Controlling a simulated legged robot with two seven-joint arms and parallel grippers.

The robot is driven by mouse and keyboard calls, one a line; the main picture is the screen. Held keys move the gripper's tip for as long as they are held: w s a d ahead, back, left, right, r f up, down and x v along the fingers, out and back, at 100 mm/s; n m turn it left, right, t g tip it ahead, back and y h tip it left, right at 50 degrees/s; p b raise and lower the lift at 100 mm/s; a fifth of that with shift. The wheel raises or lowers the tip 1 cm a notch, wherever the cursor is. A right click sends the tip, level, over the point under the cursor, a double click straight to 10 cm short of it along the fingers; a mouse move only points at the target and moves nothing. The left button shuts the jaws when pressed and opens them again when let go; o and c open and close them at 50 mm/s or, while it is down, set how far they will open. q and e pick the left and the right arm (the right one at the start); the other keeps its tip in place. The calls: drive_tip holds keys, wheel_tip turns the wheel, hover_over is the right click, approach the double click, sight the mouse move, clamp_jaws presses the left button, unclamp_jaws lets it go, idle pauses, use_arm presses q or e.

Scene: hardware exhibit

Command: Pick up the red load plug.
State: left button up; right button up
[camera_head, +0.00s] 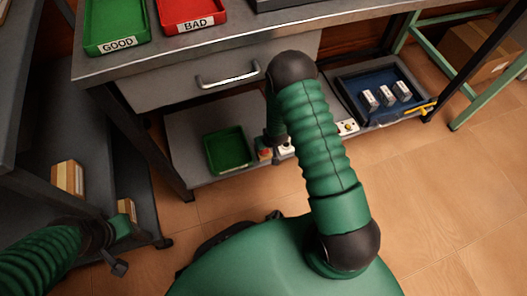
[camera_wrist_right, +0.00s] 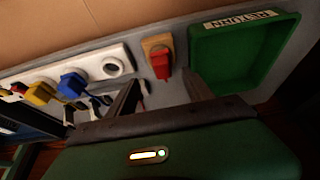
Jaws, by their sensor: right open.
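The red load plug (camera_wrist_right: 160,66) sits at a tan wooden block (camera_wrist_right: 154,42) on the lower shelf; in the head view the plug (camera_head: 265,154) is small and partly hidden by my right arm. My right gripper (camera_wrist_right: 163,88) is open, its two dark fingers on either side of the plug's near end, with nothing clearly gripped. In the head view my right gripper (camera_head: 275,140) reaches down over the lower shelf beside the plug. My left gripper (camera_head: 116,262) is low at the left, away from the plug; its jaws are unclear.
A green tray (camera_wrist_right: 245,50) lies right of the plug in the wrist view. A white socket strip (camera_wrist_right: 112,67) with blue (camera_wrist_right: 73,84) and yellow (camera_wrist_right: 40,93) plugs lies left. The workbench (camera_head: 250,38) overhangs the shelf, with a drawer handle (camera_head: 228,78).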

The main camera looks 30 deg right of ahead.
drive_tip(key=b+x, duration=0.4)
drive_tip(key=x, duration=0.1)
drive_tip(key=shift+a+f+b, duration=0.2)
drive_tip(key=shift+f+b, duration=0.1)
drive_tip(key=shift+b, duration=0.05)
drive_tip(key=shift+r, duration=0.2)
drive_tip(key=shift+c, duration=0.3)
clamp_jaws()
wheel_tip(320, 180, up, 4)
drive_tip(key=p, duration=0.4)
drive_tip(key=s+p, duration=0.6)
drive_tip(key=s, duration=1)
drive_tip(key=shift+r+p, duration=0.4)
drive_tip(key=shift+r, duration=0.05)
drive_tip(key=shift+d, duration=0.15)
